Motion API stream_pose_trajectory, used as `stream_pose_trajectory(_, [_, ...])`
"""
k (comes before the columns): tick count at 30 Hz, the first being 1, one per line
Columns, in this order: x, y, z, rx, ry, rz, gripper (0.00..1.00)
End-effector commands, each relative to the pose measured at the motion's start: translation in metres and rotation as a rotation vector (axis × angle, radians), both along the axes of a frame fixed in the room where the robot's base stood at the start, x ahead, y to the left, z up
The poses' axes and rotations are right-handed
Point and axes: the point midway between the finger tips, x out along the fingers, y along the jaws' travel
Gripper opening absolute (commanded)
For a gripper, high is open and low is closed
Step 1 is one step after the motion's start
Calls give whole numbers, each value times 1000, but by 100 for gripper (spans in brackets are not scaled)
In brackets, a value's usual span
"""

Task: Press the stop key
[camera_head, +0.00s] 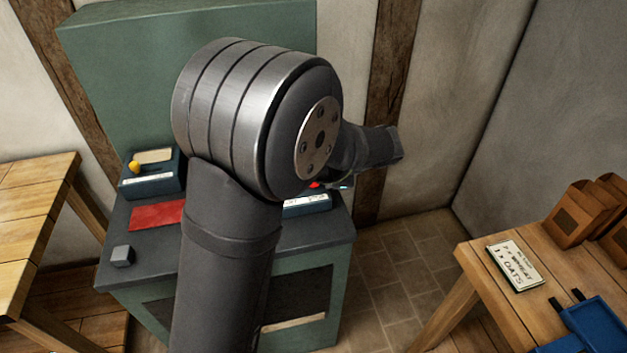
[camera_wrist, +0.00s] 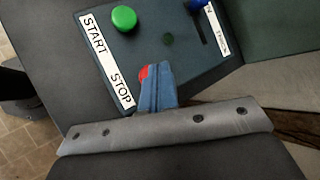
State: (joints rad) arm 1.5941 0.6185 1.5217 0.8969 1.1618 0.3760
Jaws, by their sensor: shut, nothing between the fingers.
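In the wrist view the stop key (camera_wrist: 143,72) is a red button beside the word STOP on a white label strip (camera_wrist: 107,60). My gripper (camera_wrist: 158,68) is shut and empty, its blue fingertips right beside the red button and hiding part of it. I cannot tell whether they touch it. The green start key (camera_wrist: 124,18) sits by the word START on the same dark control box (camera_wrist: 185,65). In the head view my arm covers most of this box, and only a speck of the red key (camera_head: 315,184) and part of the label show.
A blue knob (camera_wrist: 197,4) and a slot are near the box's far edge. On the green machine (camera_head: 330,233) are a second box with a yellow knob (camera_head: 134,167), a red plate (camera_head: 157,215) and a grey cube (camera_head: 122,256). Wooden tables stand left and right, the right one bearing a card (camera_head: 514,265).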

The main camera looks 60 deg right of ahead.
Motion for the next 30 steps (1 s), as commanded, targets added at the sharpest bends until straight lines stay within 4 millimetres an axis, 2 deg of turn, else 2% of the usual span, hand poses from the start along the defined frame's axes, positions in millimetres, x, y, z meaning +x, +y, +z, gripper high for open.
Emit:
stream_pose_trajectory(4, [0, 0, 8, -1, 0, 1, 0])
stream_pose_trajectory(17, [0, 0, 12, -1, 0, 1, 0])
stream_pose_trajectory(30, [0, 0, 53, -2, 0, 0, 0])
